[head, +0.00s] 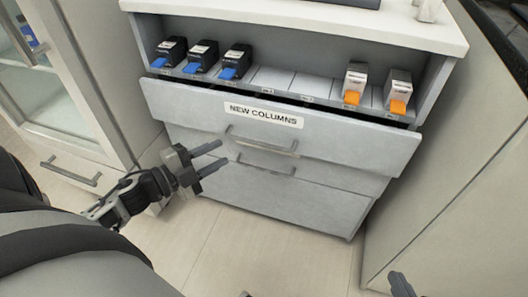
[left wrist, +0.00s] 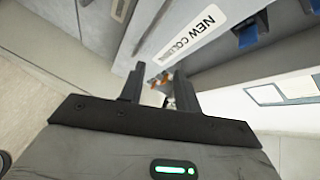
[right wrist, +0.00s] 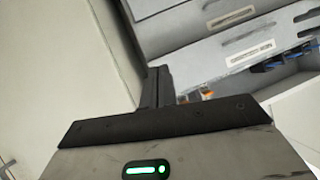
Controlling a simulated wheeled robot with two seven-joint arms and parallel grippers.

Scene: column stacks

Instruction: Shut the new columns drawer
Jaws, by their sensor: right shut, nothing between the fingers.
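The grey drawer (head: 350,143) labelled NEW COLUMNS (head: 263,115) stands partly out from the cabinet, with a dark gap behind its top edge. Its bar handle (head: 262,146) is at the middle of the front. The label also shows in the left wrist view (left wrist: 190,38). My left gripper (head: 221,155) is open and empty, in front of the drawer's left half; I cannot tell whether it touches. Its fingers are apart in the left wrist view (left wrist: 160,92). My right gripper (head: 401,285) is at the bottom right, away from the drawer; its fingers are together in the right wrist view (right wrist: 157,86).
Above the drawer, a shelf holds several boxes: blue-fronted ones (head: 203,56) at left, orange-fronted ones (head: 398,90) at right. A lower drawer (head: 270,195) has its own handle. A glass-doored cabinet (head: 65,100) stands left, a grey panel (head: 450,170) right. The floor (head: 270,250) in front is clear.

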